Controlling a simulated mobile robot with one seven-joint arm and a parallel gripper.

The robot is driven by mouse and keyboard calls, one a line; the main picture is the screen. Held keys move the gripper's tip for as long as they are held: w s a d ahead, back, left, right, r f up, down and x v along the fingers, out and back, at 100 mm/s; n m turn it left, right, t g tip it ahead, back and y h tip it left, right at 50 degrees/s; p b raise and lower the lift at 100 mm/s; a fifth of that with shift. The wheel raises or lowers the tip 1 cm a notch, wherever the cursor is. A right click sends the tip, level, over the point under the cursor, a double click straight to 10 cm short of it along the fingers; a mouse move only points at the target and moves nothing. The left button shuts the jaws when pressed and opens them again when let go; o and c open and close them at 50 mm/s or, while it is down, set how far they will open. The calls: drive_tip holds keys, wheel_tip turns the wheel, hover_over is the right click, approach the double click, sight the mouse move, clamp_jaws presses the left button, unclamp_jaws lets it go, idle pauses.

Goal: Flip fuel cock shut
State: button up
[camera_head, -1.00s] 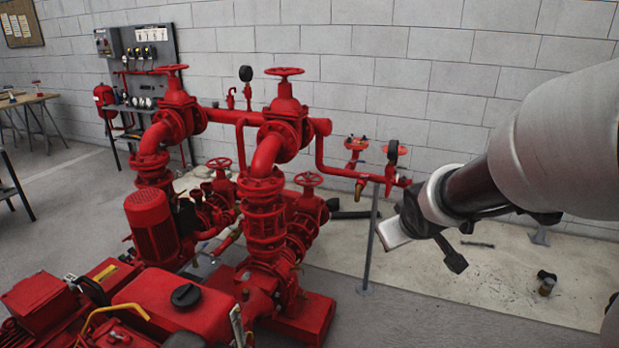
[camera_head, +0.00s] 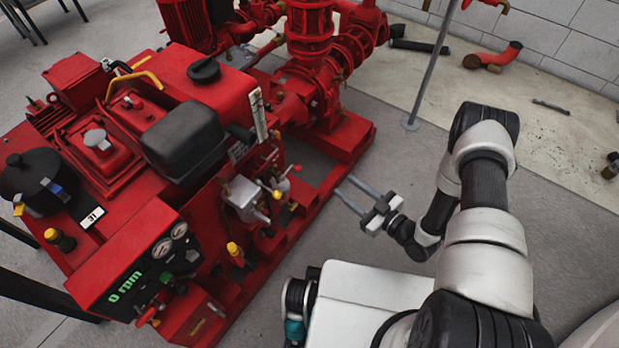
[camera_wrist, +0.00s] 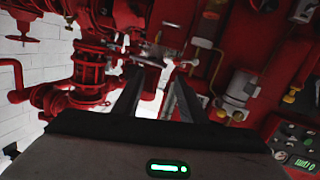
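The red engine (camera_head: 180,110) fills the left of the head view. On its near side is a silver housing (camera_head: 243,197) with small levers beside it, one yellow-tipped (camera_head: 277,195) and one red-tipped (camera_head: 296,168). A separate yellow knob (camera_head: 232,248) sits lower down. I cannot tell which of these is the fuel cock or how it is set. My gripper (camera_head: 345,186) is open and empty, to the right of these levers and apart from them, fingers pointing toward the engine. In the wrist view the two fingers (camera_wrist: 158,78) are spread, with pale metal fittings beyond them.
The panel (camera_head: 147,270) with gauges and a "0 rpm" display is at the engine's near end. A red base frame (camera_head: 345,140) runs along its right side. A thin grey post (camera_head: 432,75) stands behind my gripper. Floor to the right is mostly clear.

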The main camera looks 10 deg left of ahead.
drive_tip(key=s+f+y, duration=0.2)
drive_tip(key=s+f, duration=0.1)
drive_tip(key=s, duration=0.2)
drive_tip(key=b+x, duration=0.4)
drive_tip(key=x, duration=1.3)
drive_tip(key=shift+w+a+m, duration=0.2)
drive_tip(key=shift+w+m, duration=0.1)
drive_tip(key=shift+w, duration=0.1)
drive_tip(key=shift+r, duration=0.1)
clamp_jaws()
drive_tip(key=f+m, duration=0.1)
drive_tip(key=m, duration=0.1)
drive_tip(key=shift+f+m+h, duration=0.15)
drive_tip(key=shift+m+h, duration=0.25)
drive_tip(key=shift+d, duration=0.1)
unclamp_jaws()
